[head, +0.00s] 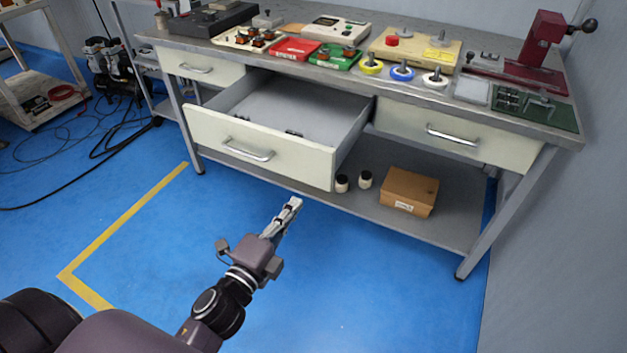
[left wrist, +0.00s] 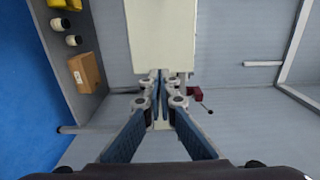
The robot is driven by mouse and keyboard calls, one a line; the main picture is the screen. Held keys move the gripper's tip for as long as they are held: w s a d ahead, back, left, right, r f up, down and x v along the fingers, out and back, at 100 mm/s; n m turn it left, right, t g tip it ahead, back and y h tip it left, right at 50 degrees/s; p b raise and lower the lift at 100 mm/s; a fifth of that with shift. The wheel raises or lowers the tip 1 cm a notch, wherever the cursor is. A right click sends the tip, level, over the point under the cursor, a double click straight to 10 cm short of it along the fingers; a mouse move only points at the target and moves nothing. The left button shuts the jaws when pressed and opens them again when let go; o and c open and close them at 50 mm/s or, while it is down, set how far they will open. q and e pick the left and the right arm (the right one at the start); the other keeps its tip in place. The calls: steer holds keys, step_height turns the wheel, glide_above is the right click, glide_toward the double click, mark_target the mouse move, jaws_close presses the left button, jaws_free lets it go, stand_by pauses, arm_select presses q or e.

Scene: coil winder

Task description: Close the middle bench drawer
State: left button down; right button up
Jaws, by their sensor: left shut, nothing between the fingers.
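The middle bench drawer (head: 258,143) is pulled well out of the workbench in the head view. Its cream front has a silver bar handle (head: 248,150), and its grey inside shows dark small parts near the front. My left gripper (head: 293,203) is shut and empty, below and in front of the drawer's right part in that view, apart from the handle. In the left wrist view, the shut fingers (left wrist: 161,75) point toward a cream panel (left wrist: 164,35), which looks like the drawer front. Whether they touch it I cannot tell. My right gripper is not in view.
The left drawer (head: 200,68) and right drawer (head: 455,135) are shut. A cardboard box (head: 409,192) and two small jars (head: 365,179) stand on the lower shelf. The bench top (head: 340,75) holds spools, trays and a red press (head: 540,45). Blue floor before the bench is clear.

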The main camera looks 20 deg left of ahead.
mark_target(319, 172)
arm_select(q)
steer(key=w, duration=0.8)
steer(key=shift+w+d, duration=0.35)
steer(key=shift+w, duration=0.65)
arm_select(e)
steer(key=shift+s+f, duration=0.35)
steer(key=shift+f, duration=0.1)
arm_select(q)
steer(key=shift+w, duration=0.1)
